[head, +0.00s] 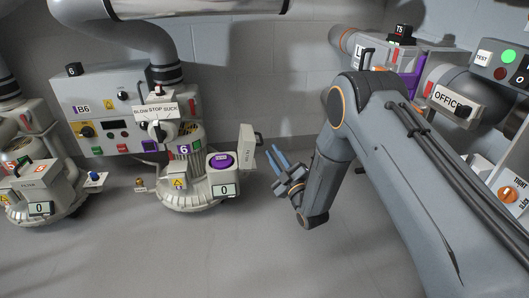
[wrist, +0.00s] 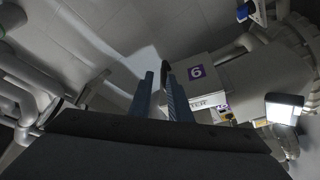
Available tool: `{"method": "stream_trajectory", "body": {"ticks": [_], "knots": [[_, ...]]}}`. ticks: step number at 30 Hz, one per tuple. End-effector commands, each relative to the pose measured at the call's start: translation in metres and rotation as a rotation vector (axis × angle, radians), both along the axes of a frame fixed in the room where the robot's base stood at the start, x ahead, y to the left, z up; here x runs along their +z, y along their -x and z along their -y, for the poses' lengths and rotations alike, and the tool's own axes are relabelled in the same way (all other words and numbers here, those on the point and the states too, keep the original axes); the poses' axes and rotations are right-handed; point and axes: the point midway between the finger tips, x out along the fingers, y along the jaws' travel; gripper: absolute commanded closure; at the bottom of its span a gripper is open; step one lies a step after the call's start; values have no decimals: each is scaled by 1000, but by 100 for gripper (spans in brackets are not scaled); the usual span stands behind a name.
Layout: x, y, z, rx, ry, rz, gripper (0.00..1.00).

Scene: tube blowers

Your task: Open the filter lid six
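Blower six (head: 185,185) stands on the floor left of the picture's middle, with a purple 6 label. Its filter lid (head: 247,147) stands upright at the right side, with a dark handle (head: 259,138) on its outer face. A round purple part (head: 222,161) shows uncovered beside the lid.
Another blower (head: 40,190) with a closed filter lid stands at the far left. A control box (head: 110,110) is behind blower six. The floor in front is clear.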

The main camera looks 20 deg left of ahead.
Motion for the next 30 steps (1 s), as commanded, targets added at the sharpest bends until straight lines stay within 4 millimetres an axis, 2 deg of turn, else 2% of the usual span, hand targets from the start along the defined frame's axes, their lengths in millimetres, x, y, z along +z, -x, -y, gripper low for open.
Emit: {"method": "stream_trajectory", "body": {"ticks": [1, 5, 18, 24, 30], "knots": [[-7, 2, -4, 8, -8, 16, 83], [-9, 3, -9, 15, -18, 37, 83], [7, -35, -53, 15, -19, 37, 83], [11, -43, -62, 15, -19, 36, 83], [12, -43, -63, 15, -19, 35, 83]]}}
